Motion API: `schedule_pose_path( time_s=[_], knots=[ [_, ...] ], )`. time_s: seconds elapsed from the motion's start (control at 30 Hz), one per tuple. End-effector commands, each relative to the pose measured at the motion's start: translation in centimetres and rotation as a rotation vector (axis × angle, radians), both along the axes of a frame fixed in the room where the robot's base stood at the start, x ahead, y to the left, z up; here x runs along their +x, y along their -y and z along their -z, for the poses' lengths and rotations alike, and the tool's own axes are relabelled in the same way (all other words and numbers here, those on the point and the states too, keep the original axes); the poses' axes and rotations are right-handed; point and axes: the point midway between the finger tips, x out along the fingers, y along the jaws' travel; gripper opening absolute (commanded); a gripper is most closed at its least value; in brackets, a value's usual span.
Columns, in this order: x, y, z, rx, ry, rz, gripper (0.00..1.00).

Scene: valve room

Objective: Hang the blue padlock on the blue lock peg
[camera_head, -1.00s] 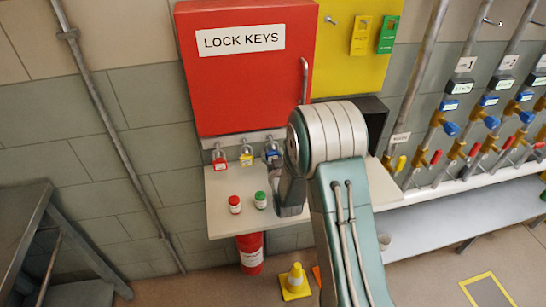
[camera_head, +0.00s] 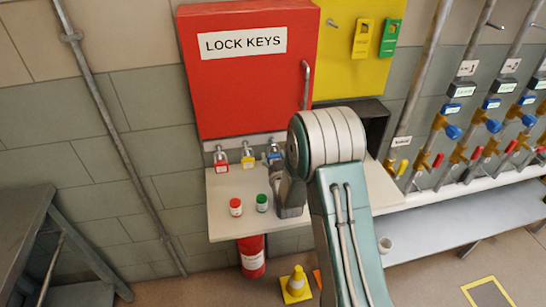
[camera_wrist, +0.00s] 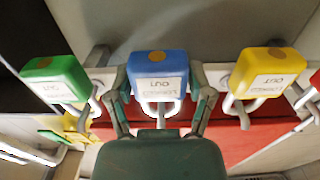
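The blue padlock (camera_wrist: 157,75) is in the middle of the wrist view, label toward me, with its shackle below the body in that upside-down picture. It shows small in the head view (camera_head: 274,155), beside my arm. My gripper (camera_wrist: 159,92) has one finger along each side of it, and the tips look closed against its sides. The blue lock peg is hidden behind the padlock and fingers. The padlock is in line with its neighbours on the grey rail (camera_wrist: 222,75); whether its shackle is over the peg I cannot tell.
Green (camera_wrist: 55,80) and yellow (camera_wrist: 270,72) padlocks hang close on either side. A red padlock (camera_head: 220,161) hangs farther left. Below is a white shelf (camera_head: 225,215) with a red-capped jar (camera_head: 236,207) and a green-capped jar (camera_head: 262,203). The red key cabinet (camera_head: 245,85) is above.

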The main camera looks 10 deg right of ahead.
Motion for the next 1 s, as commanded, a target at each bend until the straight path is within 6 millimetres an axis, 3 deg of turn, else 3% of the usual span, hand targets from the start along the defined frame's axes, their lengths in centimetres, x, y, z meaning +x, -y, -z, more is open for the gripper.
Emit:
schedule_pose_path(
  time_s=[0.53, 0.67, 1.0],
  knots=[
    [-0.5, 0.0, 0.1, 0.000, -0.002, 0.000, 0.98],
    [-2.4, 0.0, 0.1, 0.000, -0.003, 0.000, 0.98],
    [-9.3, -0.1, 0.3, 0.000, -0.004, 0.000, 0.98]
  ],
)
